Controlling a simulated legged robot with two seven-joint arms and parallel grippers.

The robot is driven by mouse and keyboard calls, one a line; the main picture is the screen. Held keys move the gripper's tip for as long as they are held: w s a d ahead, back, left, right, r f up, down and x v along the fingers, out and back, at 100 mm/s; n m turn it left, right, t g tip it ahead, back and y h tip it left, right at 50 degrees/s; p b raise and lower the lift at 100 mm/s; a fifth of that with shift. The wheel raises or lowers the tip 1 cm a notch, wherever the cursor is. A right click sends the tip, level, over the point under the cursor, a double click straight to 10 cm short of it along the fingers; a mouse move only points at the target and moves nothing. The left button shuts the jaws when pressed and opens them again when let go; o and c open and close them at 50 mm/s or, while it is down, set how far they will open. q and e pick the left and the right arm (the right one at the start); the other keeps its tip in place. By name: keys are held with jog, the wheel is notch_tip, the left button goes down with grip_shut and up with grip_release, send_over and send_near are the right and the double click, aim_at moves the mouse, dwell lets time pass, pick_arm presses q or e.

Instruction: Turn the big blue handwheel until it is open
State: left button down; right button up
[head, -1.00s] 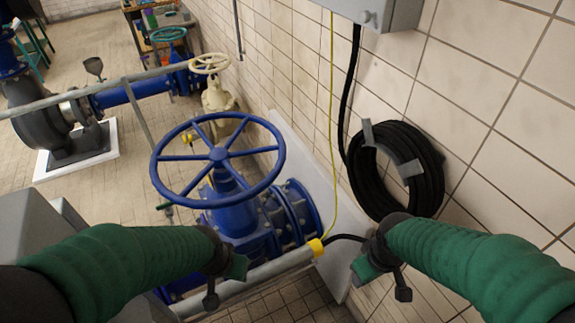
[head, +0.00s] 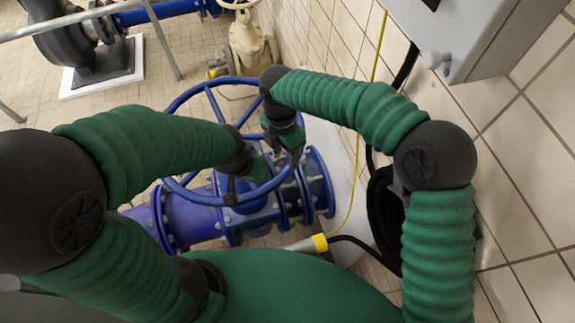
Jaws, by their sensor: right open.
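The big blue handwheel (head: 186,96) lies roughly level on top of a blue valve (head: 188,212) in the middle of the head view. My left forearm hides its left part and most of its hub. My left gripper (head: 243,186) is over the near rim; whether it touches or grips the rim I cannot tell. My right gripper (head: 286,150) is open at the right side of the rim, pointing down, with no clear sign of a hold on it.
A tiled wall and a grey box (head: 490,35) stand close on the right. A black hose coil (head: 384,215) hangs behind my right arm. A cream valve (head: 250,45) stands beyond the wheel. A grey rail (head: 75,25) crosses the upper left, near a dark pump (head: 62,45).

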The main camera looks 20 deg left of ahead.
aim_at(284, 170)
jog(key=f, duration=0.3)
jog(key=a+f+p, duration=0.1)
jog(key=f, duration=0.5)
jog(key=shift+w+a+f+p, duration=0.15)
jog(key=shift+w+p, duration=0.05)
jog(key=shift+p, duration=0.2)
jog(key=shift+s+f, duration=0.1)
jog(key=shift+f, duration=0.1)
jog(key=shift+s+d, duration=0.1)
jog(key=shift+d, duration=0.5)
jog(key=shift+c, duration=0.3)
jog(key=c, duration=0.5)
jog(key=shift+a, duration=0.3)
grip_shut()
pick_arm(q)
jog(key=shift+w+a+r, duration=0.15)
jog(key=shift+a+r, duration=0.1)
jog(key=shift+r, duration=0.25)
jog(key=shift+w+a+r, duration=0.1)
jog(key=shift+a+r, duration=0.15)
jog(key=shift+r, duration=0.25)
pick_arm(e)
jog(key=shift+d, duration=0.1)
